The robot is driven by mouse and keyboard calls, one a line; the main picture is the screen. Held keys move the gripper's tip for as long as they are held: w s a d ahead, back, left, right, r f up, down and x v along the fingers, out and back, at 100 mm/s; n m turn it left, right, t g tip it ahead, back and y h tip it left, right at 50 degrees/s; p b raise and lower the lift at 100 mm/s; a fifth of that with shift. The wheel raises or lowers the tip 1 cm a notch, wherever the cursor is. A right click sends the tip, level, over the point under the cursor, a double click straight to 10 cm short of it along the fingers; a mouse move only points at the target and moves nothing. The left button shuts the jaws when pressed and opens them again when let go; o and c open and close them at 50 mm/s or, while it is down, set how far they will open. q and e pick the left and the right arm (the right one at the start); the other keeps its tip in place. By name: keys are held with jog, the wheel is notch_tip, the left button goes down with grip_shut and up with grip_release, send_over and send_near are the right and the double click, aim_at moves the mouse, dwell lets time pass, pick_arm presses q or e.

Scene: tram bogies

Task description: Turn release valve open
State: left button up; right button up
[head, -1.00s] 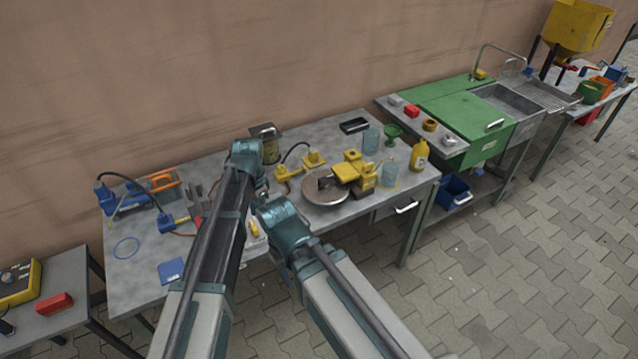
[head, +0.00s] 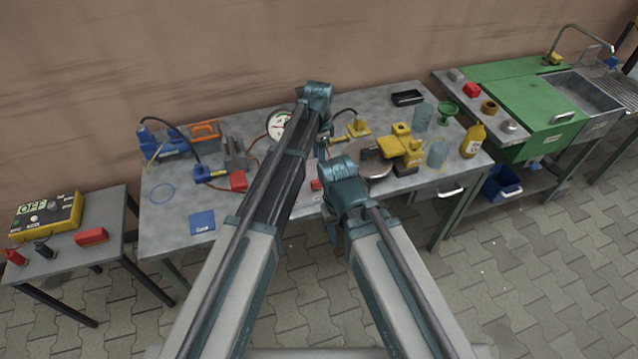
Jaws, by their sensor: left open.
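I cannot tell which part is the release valve. A blue pump unit (head: 166,146) with a dark hose is at the back left of the grey workbench (head: 175,238). A blue fitting (head: 205,172) sits at its hose end. A round white gauge (head: 280,124) stands behind my left forearm, partly covered. My left gripper (head: 321,150) is open, pointing down over the middle of the bench, near yellow fittings (head: 357,129). My right wrist is over the front edge; its gripper (head: 332,230) is mostly hidden below it.
A metal disc (head: 376,164) and yellow device (head: 402,148) stand right of my arms. Glasses, a yellow bottle (head: 473,140) and a green funnel (head: 447,111) are further right. A yellow box marked OFF (head: 48,216) sits on the left side table. The bench's front left is fairly clear.

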aim_at(319, 180)
pick_arm(q)
notch_tip(319, 180, down, 10)
jog(key=b, duration=0.9)
jog(key=shift+f, duration=0.25)
jog(key=shift+r, duration=0.1)
grip_shut()
